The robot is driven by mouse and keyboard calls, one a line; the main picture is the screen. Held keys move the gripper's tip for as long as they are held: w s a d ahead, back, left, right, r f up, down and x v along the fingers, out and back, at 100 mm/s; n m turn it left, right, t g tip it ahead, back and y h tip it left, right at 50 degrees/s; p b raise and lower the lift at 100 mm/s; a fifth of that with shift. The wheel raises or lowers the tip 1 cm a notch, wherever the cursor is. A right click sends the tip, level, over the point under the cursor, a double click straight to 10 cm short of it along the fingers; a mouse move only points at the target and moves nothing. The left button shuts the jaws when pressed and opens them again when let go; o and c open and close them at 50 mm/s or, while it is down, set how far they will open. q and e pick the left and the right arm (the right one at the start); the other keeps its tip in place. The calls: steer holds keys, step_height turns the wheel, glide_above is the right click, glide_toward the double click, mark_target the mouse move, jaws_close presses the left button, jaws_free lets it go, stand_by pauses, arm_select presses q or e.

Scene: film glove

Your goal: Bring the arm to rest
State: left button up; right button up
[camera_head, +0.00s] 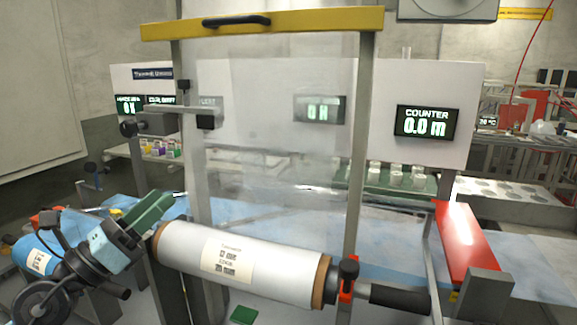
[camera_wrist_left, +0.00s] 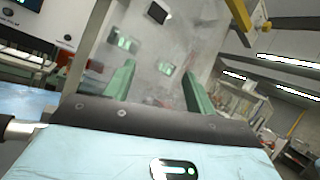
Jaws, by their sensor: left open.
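My left gripper (camera_head: 160,208) is at the lower left in the head view, with its green fingers pointing up and to the right. It is beside the left end of the white film roll (camera_head: 285,270), and I cannot tell whether they touch. In the left wrist view the gripper (camera_wrist_left: 155,84) has its two green fingers apart, with no object between them. Beyond the fingers is the clear film panel (camera_wrist_left: 160,50). My right gripper is in neither view.
A yellow-topped frame (camera_head: 265,22) with clear film stands above the roll. A red-topped block (camera_head: 463,235) is at the right, near the roll's black shaft (camera_head: 400,297). A counter display (camera_head: 427,122) reads 0.0 m. White cups (camera_head: 397,175) stand behind the frame.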

arm_select(q)
steer(key=s+a+f+n+g+y, duration=0.1)
steer(key=s+a+f+n+y, duration=0.4)
steer(key=f+n, duration=0.55)
steer(key=s+a+f+n+g+y, duration=0.15)
steer(key=s+f+n+y, duration=0.25)
steer(key=f+n+y, duration=0.55)
steer(key=s+a+f+n+g+y, duration=0.2)
steer(key=s+f+n+y, duration=0.25)
steer(key=f+n, duration=0.7)
steer(key=s+d+f+n+g+h, duration=0.1)
steer(key=s+d+f+n+g, duration=0.1)
steer(key=s+f+n+g, duration=0.6)
steer(key=s+d+f+g+h, duration=0.2)
steer(key=s+d+f+g, duration=0.1)
steer(key=s, duration=0.8)
steer(key=s+d+f+g+h, duration=0.2)
steer(key=s+d+f, duration=0.1)
steer(key=s, duration=0.8)
steer(key=w+d+f+t+h+p, duration=0.1)
steer(key=w+d+f+t+p, duration=0.1)
steer(key=w+f+t, duration=0.4)
steer(key=w+m+t, duration=0.1)
steer(key=w+t, duration=0.1)
steer(key=shift+w+d+f+h, duration=0.3)
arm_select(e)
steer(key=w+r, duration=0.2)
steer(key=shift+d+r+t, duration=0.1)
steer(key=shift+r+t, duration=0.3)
